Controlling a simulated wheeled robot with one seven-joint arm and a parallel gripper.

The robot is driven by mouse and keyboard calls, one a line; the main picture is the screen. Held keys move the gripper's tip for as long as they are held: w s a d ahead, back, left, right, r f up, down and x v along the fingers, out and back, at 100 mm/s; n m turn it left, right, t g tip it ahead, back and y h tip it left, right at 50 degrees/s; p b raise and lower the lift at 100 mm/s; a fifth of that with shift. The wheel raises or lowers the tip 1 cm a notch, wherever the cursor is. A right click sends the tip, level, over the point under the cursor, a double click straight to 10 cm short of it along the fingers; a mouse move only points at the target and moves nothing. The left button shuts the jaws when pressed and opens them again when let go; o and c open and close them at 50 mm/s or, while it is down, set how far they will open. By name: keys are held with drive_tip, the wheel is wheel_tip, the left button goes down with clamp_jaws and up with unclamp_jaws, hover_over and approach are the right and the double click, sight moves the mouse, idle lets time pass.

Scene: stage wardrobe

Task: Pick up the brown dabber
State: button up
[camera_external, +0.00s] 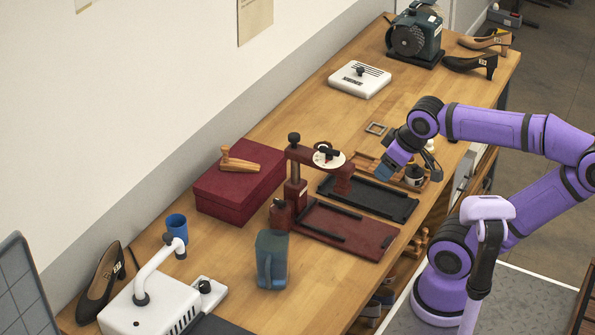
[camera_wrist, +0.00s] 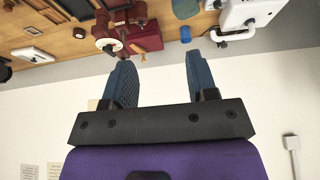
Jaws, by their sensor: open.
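A light-brown wooden piece with a raised knob (camera_external: 240,162) lies on the dark red box (camera_external: 225,195). It may be the brown dabber, but I cannot tell for sure. My gripper (camera_external: 386,168) is over the right part of the bench, above the wooden tray (camera_external: 366,158), well to the right of the red box. In the wrist view my gripper (camera_wrist: 158,72) has its two blue fingers spread with nothing between them. The tray is partly hidden behind my gripper, and a small dark round tin (camera_external: 413,175) sits at its near end.
A dark red press (camera_external: 295,185) stands between the box and my gripper. A black tray (camera_external: 368,198), blue-grey jug (camera_external: 272,262), blue cup (camera_external: 177,225) and white machine (camera_external: 150,305) stand around. A grinder (camera_external: 415,38) and shoes are at the back. Bare bench lies right of the jug.

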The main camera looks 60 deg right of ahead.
idle(0.4)
drive_tip(key=shift+o, duration=0.7)
